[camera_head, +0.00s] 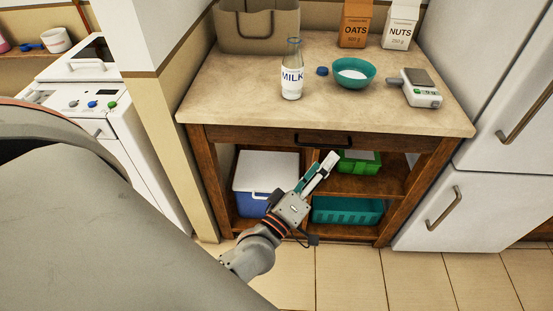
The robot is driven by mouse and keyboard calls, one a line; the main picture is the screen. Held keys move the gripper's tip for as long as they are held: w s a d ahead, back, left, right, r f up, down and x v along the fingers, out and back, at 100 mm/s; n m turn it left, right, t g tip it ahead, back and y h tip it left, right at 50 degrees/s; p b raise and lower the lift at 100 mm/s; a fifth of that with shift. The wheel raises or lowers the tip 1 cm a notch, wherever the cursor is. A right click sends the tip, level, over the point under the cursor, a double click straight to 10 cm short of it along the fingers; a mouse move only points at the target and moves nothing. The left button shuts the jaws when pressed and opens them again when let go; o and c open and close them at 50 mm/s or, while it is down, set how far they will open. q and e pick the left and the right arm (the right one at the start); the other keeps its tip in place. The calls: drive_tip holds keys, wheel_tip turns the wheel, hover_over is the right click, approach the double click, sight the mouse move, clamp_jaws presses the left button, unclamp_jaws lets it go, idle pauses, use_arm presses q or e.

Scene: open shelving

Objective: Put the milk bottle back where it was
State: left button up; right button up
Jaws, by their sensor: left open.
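The milk bottle (292,78) is clear glass with a white "MILK" label. It stands upright on the countertop (235,95), left of the middle, and its neck has no cap on it. A small blue cap (322,71) lies on the counter to its right. My left gripper (322,166) is open and empty. It appears in front of the unit, lower than the countertop and apart from the bottle, pointing up and to the right. My right gripper is not in view.
On the counter are a teal bowl (354,74) with white contents, a scale (421,88), a basket (257,31), an oats box (355,22) and a nuts box (401,25). Below are a cooler (266,168), a green container (360,167) and a teal basket (347,210). A fridge (460,110) stands right.

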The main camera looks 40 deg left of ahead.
use_arm(q)
drive_tip(key=s+f+m+g+h+p, duration=0.1)
drive_tip(key=s+f+m+g+p, duration=0.3)
drive_tip(key=s+f+m+g, duration=0.5)
drive_tip(key=shift+s+d+f+m+g+h, duration=0.15)
drive_tip(key=shift+s+f+m+g+h, duration=0.15)
drive_tip(key=shift+s+f+m, duration=4.2)
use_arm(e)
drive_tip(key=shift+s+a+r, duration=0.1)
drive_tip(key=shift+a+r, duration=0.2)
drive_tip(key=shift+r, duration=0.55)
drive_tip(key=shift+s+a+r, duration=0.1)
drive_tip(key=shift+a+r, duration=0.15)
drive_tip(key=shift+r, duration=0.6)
